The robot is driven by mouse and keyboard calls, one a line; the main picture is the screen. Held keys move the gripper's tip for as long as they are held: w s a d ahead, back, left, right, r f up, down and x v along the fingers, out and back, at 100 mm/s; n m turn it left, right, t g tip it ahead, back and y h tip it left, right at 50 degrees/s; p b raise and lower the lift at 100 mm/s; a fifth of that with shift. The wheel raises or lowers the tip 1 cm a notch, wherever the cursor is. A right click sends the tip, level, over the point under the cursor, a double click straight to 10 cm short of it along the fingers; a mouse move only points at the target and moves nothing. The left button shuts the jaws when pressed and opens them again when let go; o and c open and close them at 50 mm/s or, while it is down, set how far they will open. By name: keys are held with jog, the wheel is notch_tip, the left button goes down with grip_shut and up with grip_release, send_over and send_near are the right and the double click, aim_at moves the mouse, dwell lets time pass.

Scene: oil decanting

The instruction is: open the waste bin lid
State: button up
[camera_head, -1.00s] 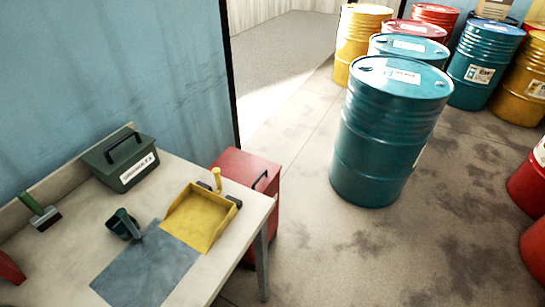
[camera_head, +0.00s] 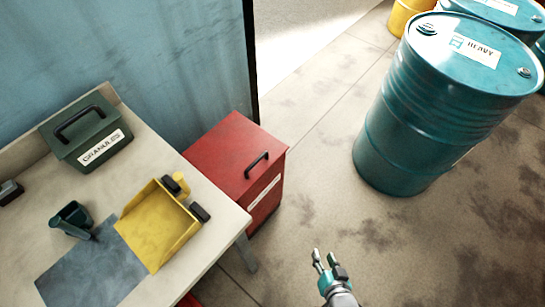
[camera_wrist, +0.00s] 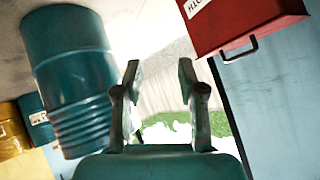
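The red waste bin (camera_head: 221,158) stands on the floor beside the table's right end, its lid shut. A dark handle (camera_head: 257,165) sits on the lid near its right edge, above a white label on the bin's side. My gripper (camera_head: 325,257) is at the bottom of the head view, over the floor, right of and apart from the bin. In the wrist view my gripper (camera_wrist: 160,75) is open with nothing between its fingers. The red bin (camera_wrist: 240,24) shows there upside down at the upper right, its handle (camera_wrist: 240,50) clear of the fingers.
A teal drum (camera_head: 415,115) stands to the right of the bin, with more drums behind it. The table (camera_head: 160,150) at left holds a green case (camera_head: 88,133), a yellow dustpan (camera_head: 158,228) and a dark scoop (camera_head: 72,220). The floor between bin and drum is clear.

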jog(key=w+a+f+m+g, duration=0.1)
jog(key=w+a+f, duration=0.1)
jog(key=w, duration=0.4)
jog(key=w+a+f+g, duration=0.1)
jog(key=w+a, duration=0.2)
jog(key=w, duration=0.2)
jog(key=m+g, duration=0.3)
jog(key=g, duration=0.4)
send_near(257, 160)
jog(key=f, duration=0.5)
jog(key=a+f, duration=0.1)
jog(key=f, duration=0.2)
jog(key=shift+w+a+f, duration=0.1)
jog(key=shift+w+f, duration=0.1)
jog(key=shift+w, duration=0.1)
grip_shut()
